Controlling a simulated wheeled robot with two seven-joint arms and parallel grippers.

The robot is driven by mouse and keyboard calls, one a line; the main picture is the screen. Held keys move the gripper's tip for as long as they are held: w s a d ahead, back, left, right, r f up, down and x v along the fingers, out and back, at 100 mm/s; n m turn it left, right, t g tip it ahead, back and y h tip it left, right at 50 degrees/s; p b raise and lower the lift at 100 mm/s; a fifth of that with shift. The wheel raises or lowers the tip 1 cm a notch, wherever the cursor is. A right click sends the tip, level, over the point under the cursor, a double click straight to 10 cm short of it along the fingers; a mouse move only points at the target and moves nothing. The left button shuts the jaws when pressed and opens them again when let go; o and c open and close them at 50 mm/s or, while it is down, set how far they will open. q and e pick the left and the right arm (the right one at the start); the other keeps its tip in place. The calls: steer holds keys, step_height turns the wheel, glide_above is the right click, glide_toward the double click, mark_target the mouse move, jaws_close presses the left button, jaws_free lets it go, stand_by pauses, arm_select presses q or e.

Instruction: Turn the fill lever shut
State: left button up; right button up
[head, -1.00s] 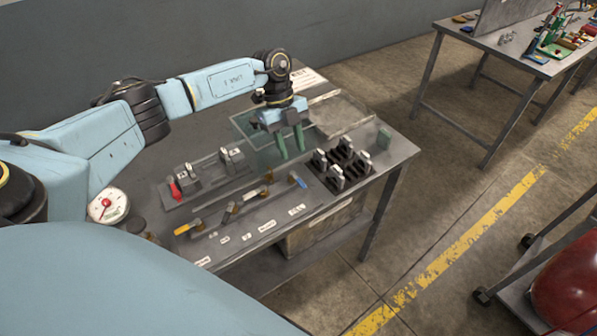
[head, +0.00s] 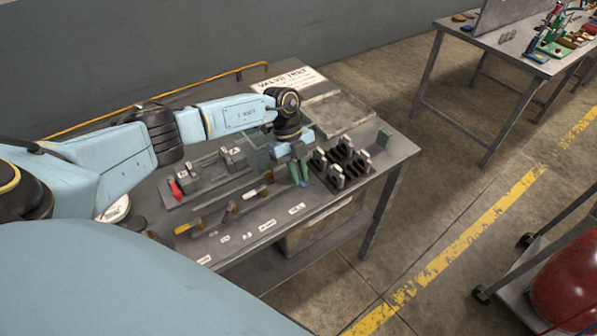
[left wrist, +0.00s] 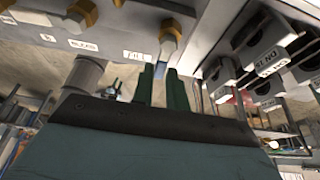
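The fill lever, with a blue grip (head: 302,183), is on the bench's valve row just behind the FILL label (head: 297,209). My left gripper (head: 300,180) is down at this lever, its green fingers pointing down at the blue grip and partly covering it. In the left wrist view the two fingers (left wrist: 161,75) stand a narrow gap apart, below the FILL label (left wrist: 137,56) and a brass nut (left wrist: 170,36). My right gripper is not in view.
A red-handled fixture (head: 176,190) is behind left.

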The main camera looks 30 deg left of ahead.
arm_select(q)
jaws_close()
